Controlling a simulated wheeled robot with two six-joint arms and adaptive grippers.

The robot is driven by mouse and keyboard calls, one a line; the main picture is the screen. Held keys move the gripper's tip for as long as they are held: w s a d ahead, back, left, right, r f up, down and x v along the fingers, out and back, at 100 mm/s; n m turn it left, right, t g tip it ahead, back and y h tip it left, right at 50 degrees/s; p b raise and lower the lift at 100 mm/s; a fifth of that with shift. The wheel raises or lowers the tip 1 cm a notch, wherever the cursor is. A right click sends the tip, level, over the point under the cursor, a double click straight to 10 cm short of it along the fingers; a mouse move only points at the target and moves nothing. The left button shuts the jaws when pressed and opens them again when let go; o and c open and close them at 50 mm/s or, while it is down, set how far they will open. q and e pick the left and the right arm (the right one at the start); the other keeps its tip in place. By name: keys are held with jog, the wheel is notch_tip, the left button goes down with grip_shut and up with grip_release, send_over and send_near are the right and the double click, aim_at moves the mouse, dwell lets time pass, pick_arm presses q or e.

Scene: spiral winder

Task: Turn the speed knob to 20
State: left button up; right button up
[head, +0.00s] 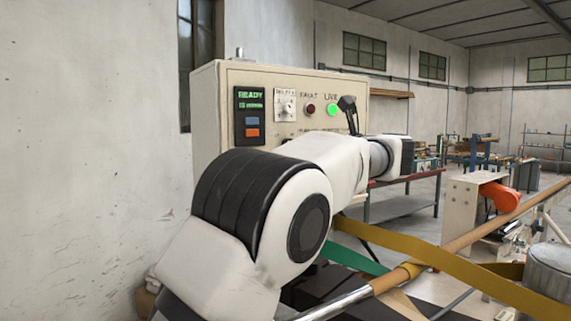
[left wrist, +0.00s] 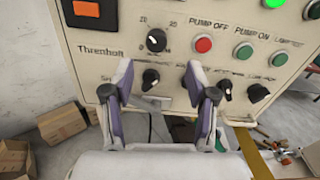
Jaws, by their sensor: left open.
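The cream control panel (head: 225,85) stands against the wall in the head view. In the left wrist view, a small black knob (left wrist: 150,78) sits on the panel's lower row, beside a partly hidden label starting with "S". It shows between my left gripper's (left wrist: 159,80) two spread fingers. The fingers are open and empty, and I cannot tell how far they are from the knob. A larger black dial (left wrist: 156,40) marked with numbers, including 20, sits above it. The lower knob's setting is unreadable. My arm covers the panel's lower part in the head view. My right gripper is out of view.
A red button (left wrist: 203,44) and a green button (left wrist: 244,50) sit right of the dial. Another black knob (left wrist: 258,92) is on the lower row. Cardboard boxes (left wrist: 62,123) lie on the floor. A yellow strap (head: 440,262) crosses the lower right.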

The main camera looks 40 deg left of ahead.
pick_arm(q)
jog(key=p+x, duration=0.3)
jog(key=x, duration=0.4)
jog(key=shift+a+f, duration=0.2)
jog(key=shift+a, duration=0.25)
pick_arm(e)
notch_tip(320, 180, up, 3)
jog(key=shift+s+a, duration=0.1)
pick_arm(q)
jog(key=shift+a, duration=0.1)
grip_shut()
